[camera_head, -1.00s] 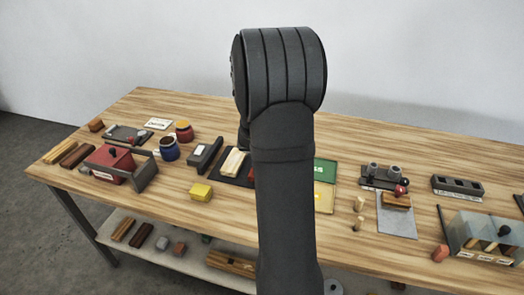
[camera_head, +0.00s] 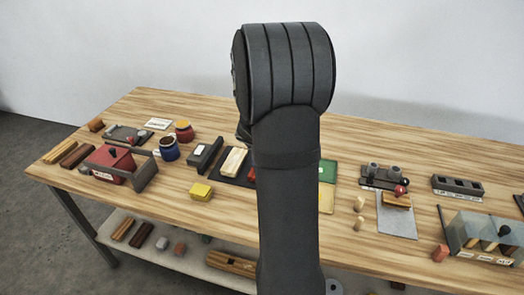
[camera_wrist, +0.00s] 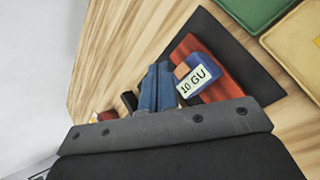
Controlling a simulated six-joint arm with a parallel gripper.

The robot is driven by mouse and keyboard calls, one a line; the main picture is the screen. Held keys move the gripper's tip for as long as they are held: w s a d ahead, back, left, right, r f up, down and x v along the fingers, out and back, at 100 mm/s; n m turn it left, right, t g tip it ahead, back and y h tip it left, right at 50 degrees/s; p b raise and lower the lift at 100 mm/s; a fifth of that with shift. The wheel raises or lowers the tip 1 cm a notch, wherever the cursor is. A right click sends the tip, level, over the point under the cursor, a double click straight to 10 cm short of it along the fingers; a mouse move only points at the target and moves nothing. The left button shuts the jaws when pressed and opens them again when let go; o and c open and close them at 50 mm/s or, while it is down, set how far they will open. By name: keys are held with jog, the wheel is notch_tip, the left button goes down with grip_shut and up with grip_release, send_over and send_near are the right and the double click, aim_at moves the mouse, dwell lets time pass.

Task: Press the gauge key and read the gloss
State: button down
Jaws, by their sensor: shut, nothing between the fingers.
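In the wrist view a small blue gauge (camera_wrist: 214,90) lies on a red panel (camera_wrist: 192,46), which rests on a dark mat (camera_wrist: 237,54). Its white readout (camera_wrist: 193,83) shows "10 GU". An orange-brown patch (camera_wrist: 181,71) sits at the gauge's end nearest my fingers; I cannot tell if it is the key. My gripper (camera_wrist: 158,68) is shut and empty, its fingertips close beside that patch; contact cannot be told. In the head view my arm hides the gauge and gripper; only a red sliver (camera_head: 252,174) shows beside the arm.
A green plate (camera_head: 327,170) and a yellow plate (camera_head: 326,198) lie right of my arm. A pale board (camera_head: 234,160) and a yellow block (camera_head: 201,191) lie to its left. Farther right are two small pegs and a clear-sided box (camera_head: 485,233).

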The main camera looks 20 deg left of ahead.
jog(key=shift+r, duration=1.85)
jog(key=shift+f, duration=0.15)
jog(key=shift+r, duration=2.05)
jog(key=shift+f, duration=0.15)
